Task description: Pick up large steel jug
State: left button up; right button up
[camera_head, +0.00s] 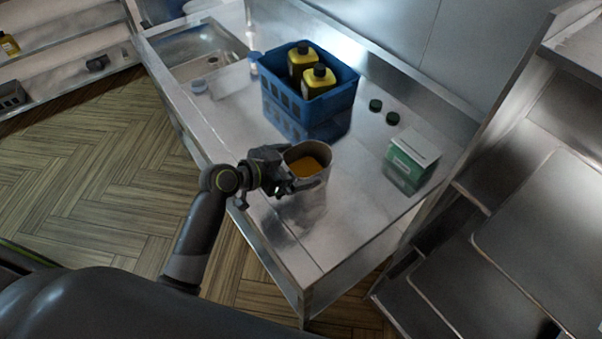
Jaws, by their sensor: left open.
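The large steel jug (311,196) stands upright on the steel counter, near its front edge. It is open at the top and has orange-yellow contents inside. My left gripper (300,180) is at the jug's left side, just below the rim. Its jaws are open, with one finger across the jug's near side. The far finger is partly hidden, and I cannot tell whether the fingers touch the jug. My right gripper does not show.
A blue crate (342,93) holding yellow bottles (318,82) with black caps stands behind the jug. A green and white box (412,160) stands to the right, with dark green caps (375,105) behind it. A sink (200,52) is at the far left.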

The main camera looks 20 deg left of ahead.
pick_arm(q)
jog(key=shift+x, duration=0.9)
jog(key=c, duration=1.6)
jog(key=shift+r, duration=0.1)
jog(key=shift+c, duration=0.6)
jog(key=shift+r, duration=0.15)
